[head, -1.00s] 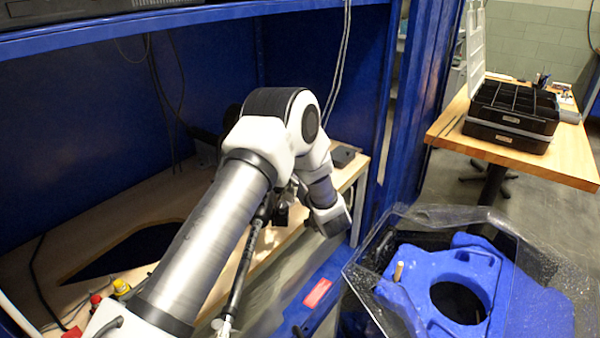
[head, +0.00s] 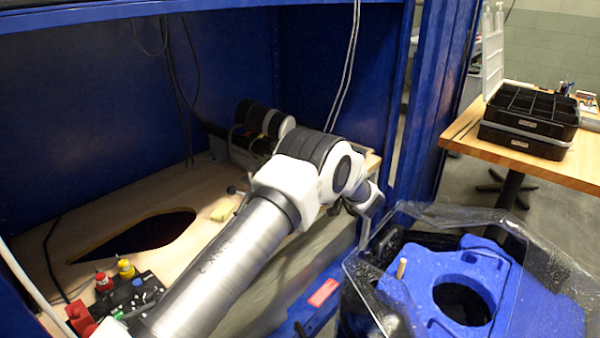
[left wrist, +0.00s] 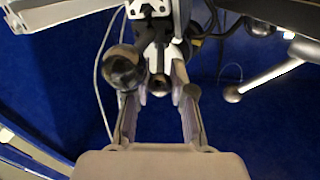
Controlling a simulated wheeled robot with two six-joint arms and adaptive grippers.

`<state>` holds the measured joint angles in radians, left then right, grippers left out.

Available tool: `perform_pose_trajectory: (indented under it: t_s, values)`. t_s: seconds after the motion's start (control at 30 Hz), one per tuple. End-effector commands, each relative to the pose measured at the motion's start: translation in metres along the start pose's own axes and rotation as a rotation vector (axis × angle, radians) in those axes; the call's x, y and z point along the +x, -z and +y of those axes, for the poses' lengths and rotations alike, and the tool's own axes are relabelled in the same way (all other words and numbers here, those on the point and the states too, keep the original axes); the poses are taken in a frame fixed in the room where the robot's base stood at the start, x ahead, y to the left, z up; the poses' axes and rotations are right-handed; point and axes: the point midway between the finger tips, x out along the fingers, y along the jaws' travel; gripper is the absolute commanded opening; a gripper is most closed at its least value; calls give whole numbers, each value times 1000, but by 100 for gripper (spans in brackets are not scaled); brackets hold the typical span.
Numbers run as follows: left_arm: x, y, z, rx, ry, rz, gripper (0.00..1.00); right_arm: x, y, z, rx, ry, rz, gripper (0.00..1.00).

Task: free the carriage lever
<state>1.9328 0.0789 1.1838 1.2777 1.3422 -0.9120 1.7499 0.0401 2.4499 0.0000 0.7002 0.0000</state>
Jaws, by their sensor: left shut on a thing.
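In the left wrist view the two fingers of my left gripper (left wrist: 161,100) close in on a small dark round-ended part (left wrist: 158,86) below a grey-and-black assembly (left wrist: 155,25). It looks like the end of the carriage lever, but the fingers and the assembly hide most of it. A larger dark knob (left wrist: 125,70) sits just left of the fingers. A silver rod with a ball end (left wrist: 232,94) stands apart to the right. My right gripper is not in view.
On the wooden bench (head: 90,235) are a dark cutout (head: 135,232), a yellow block (head: 223,209) and a black-and-white cylinder (head: 262,120). A clear-walled tank (head: 520,225) with a blue part (head: 440,268) stands right. Black trays (head: 525,125) sit on the far table.

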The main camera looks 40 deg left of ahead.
Motion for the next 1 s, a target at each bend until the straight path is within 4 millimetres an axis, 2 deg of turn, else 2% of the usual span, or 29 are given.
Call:
perform_pose_trajectory:
  t_s: [0.1, 0.4, 0.9, 0.93, 1.0]
  values:
    - [1, -3, 7, -5, 76, -13, 0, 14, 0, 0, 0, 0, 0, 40]
    - [2, 0, 13, -3, 204, -39, 0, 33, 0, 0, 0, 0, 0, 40]
    - [3, 3, 14, 0, 232, -44, 0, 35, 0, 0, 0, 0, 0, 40]
    - [3, 3, 14, 0, 232, -44, 26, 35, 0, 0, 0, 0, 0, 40]
    - [3, 3, 14, 0, 232, -44, 49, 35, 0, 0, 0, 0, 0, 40]
